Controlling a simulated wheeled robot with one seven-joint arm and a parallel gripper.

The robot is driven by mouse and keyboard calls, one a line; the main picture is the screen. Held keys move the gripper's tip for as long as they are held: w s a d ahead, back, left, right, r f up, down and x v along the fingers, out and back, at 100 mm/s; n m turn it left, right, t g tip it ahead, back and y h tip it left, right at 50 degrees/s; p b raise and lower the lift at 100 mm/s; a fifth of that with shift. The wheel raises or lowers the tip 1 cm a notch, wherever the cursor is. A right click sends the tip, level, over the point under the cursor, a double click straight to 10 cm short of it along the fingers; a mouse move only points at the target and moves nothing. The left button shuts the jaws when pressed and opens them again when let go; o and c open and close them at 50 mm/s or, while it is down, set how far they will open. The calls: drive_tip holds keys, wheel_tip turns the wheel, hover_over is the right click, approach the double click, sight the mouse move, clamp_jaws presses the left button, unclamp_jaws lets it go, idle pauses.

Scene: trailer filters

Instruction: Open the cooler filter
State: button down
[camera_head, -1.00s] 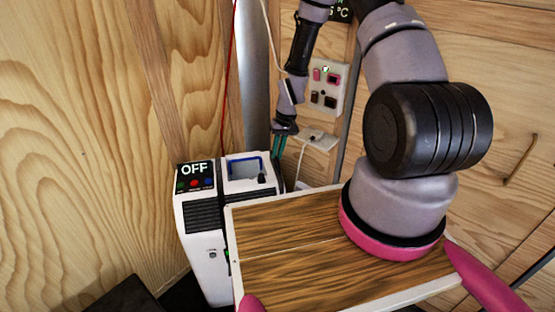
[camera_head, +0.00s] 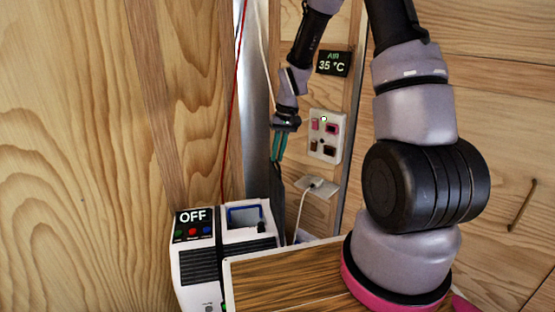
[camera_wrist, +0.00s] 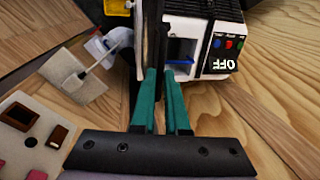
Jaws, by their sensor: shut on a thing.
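The white cooler (camera_head: 222,262) stands by the left wall, with a black display reading OFF and several small buttons. Its top has a blue-rimmed opening (camera_head: 245,215) that looks empty; it also shows in the wrist view (camera_wrist: 181,50). My gripper (camera_head: 278,158) is above and to the right of that opening. Its teal fingers, also in the wrist view (camera_wrist: 163,75), are shut on a dark, thin panel (camera_head: 277,185). The panel hangs down behind the cooler's right side in the head view. Its lower end is hidden, and I cannot tell whether it touches the cooler.
A socket plate (camera_head: 325,136) and a plugged-in white cable (camera_head: 316,183) are on the wall right of my gripper. An air display (camera_head: 333,63) reads 35 °C. A red cord (camera_head: 232,100) hangs above the cooler. A wooden top (camera_head: 290,275) is in front.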

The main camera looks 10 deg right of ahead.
drive_tip(key=c, duration=0.9)
unclamp_jaws()
drive_tip(key=shift+r, duration=0.1)
drive_tip(key=r, duration=0.3)
drive_tip(key=d+r, duration=0.1)
drive_tip(key=r, duration=0.3)
drive_tip(key=d+r, duration=0.1)
drive_tip(key=r, duration=0.2)
drive_tip(key=shift+d+r, duration=0.1)
drive_tip(key=shift+r, duration=0.2)
drive_tip(key=s+d+r+m+t, duration=0.1)
drive_tip(key=s+r+t, duration=0.1)
drive_tip(key=s+r, duration=0.4)
drive_tip(key=s+r+m+t, duration=0.1)
drive_tip(key=s+r+t, duration=0.1)
drive_tip(key=s+r, duration=0.5)
drive_tip(key=s+d+r+m+t, duration=0.1)
drive_tip(key=s+r+m+t, duration=0.1)
drive_tip(key=s+r, duration=0.5)
drive_tip(key=shift+s+d+t, duration=0.2)
drive_tip(key=shift+s+t, duration=0.1)
drive_tip(key=shift+s, duration=0.35)
drive_tip(key=shift+s+d+t, duration=0.15)
drive_tip(key=shift+s+t, duration=0.15)
drive_tip(key=shift+s, duration=0.35)
